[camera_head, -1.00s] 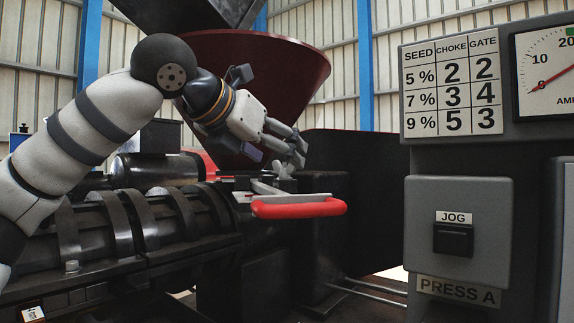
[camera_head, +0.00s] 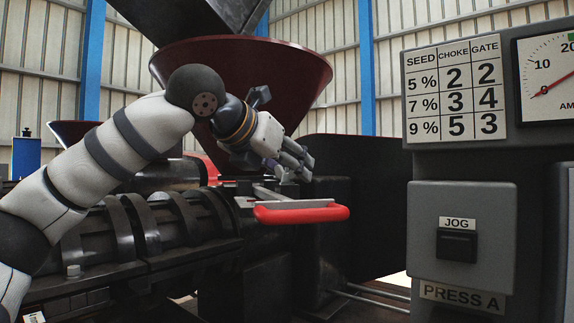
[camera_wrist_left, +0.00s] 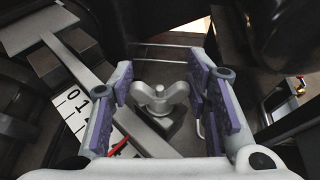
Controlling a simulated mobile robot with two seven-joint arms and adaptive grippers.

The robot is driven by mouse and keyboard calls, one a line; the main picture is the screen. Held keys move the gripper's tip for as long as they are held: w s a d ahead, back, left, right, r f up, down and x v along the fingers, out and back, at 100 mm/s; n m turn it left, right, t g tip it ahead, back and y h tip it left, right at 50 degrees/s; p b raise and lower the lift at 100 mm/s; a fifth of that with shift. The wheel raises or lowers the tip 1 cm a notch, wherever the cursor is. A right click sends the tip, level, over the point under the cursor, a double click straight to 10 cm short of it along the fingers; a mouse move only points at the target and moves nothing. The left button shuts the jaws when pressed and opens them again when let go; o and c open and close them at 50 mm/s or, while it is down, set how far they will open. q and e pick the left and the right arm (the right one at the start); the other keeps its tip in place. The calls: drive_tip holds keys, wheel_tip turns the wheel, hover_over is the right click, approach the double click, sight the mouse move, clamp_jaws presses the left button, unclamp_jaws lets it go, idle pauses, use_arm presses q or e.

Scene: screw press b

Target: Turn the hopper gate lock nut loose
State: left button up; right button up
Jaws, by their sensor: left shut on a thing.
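The hopper gate lock nut is a grey metal wing nut (camera_wrist_left: 159,101) on a bolt, in the middle of the left wrist view. My left gripper (camera_head: 301,165) is down at the nut, below the dark red hopper (camera_head: 300,75). In the head view the fingers hide most of the nut. The gate's red handle (camera_head: 300,214) is just below and in front of the gripper. A numbered scale (camera_wrist_left: 72,105) shows beside the gate bar. My right gripper is not in view.
The grey control panel (camera_head: 460,195) with the JOG button (camera_head: 457,245) and the seed chart (camera_head: 455,88) stands to the right. The ribbed press barrel (camera_head: 150,230) lies left of the gate. A dark housing (camera_head: 360,200) is close behind the gripper.

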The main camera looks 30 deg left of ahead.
use_arm(q)
drive_tip(key=n+y+p, duration=0.1)
drive_tip(key=r+n+y+p, duration=0.1)
drive_tip(key=p, duration=0.1)
drive_tip(key=shift+s+r, duration=0.25)
drive_tip(key=shift+s, duration=0.15)
drive_tip(key=shift+w+f+n+y+p, duration=0.2)
drive_tip(key=shift+f+n+y+p, duration=0.15)
drive_tip(key=shift+y, duration=0.35)
drive_tip(key=shift+w+f+n+g+y, duration=0.2)
drive_tip(key=shift+n+g+y, duration=0.2)
drive_tip(key=shift+n+y, duration=0.15)
drive_tip(key=shift+f+n+g+y, duration=0.1)
drive_tip(key=shift+n+g+y, duration=0.3)
drive_tip(key=shift+n+y, duration=0.4)
drive_tip(key=shift+n+g+y, duration=1.1)
drive_tip(key=shift+n+y, duration=0.45)
drive_tip(key=shift+n, duration=0.05)
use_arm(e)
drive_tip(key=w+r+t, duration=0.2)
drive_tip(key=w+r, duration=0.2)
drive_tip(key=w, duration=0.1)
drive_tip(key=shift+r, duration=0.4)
use_arm(q)
drive_tip(key=shift+a+f, duration=0.1)
drive_tip(key=o, duration=1.2)
